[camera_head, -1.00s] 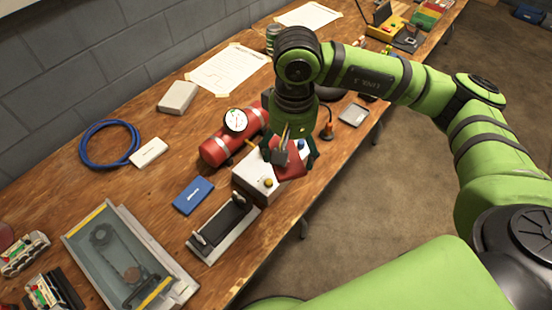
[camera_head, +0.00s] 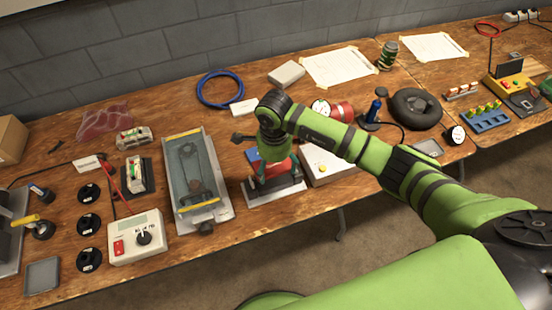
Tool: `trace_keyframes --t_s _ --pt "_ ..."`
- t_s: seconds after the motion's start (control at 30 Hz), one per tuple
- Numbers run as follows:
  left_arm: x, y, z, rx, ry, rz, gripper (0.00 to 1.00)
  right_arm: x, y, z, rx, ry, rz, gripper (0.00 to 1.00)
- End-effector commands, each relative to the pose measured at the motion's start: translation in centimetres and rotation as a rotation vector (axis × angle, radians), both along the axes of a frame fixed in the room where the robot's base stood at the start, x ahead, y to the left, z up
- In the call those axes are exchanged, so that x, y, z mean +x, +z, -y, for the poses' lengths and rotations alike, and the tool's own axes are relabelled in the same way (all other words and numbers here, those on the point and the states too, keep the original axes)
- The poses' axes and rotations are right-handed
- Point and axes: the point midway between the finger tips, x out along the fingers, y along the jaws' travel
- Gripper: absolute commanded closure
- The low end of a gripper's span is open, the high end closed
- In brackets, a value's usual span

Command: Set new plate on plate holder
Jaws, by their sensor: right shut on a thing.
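My right gripper (camera_head: 271,172) is shut on a flat red plate (camera_head: 284,168). The gripper points down at the middle of the bench, and its palm and wrist hide part of the plate. Directly below it is the plate holder (camera_head: 276,200), a light base with a dark top. The plate is over the holder or close against it; I cannot tell whether they touch. The blue box (camera_head: 252,155) is partly hidden behind the gripper. My left gripper is out of view.
A glass-topped tray (camera_head: 228,211) lies just left of the holder. The bench front edge is near the holder.

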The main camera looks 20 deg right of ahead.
Motion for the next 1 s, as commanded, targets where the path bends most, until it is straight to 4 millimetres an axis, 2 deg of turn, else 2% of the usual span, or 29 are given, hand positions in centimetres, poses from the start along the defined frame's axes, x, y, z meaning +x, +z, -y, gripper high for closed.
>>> trace_keyframes --t_s 0.1,0.2,0.5,0.67,1.0 --pt "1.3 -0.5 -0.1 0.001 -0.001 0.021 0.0 0.0 -0.8 0.0 0.001 0.002 0.0 0.51" --pt "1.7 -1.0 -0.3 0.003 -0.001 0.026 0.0 -0.1 -1.6 -0.1 0.002 0.003 -0.002 0.51" --pt "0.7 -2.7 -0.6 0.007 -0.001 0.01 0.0 0.0 -4.0 0.0 0.002 0.004 -0.001 0.51" --pt "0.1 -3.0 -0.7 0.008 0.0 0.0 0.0 0.0 -4.4 0.0 0.001 0.005 -0.001 0.51" --pt "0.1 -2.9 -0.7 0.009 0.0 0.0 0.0 0.0 -4.3 0.0 0.001 0.005 0.0 0.51"
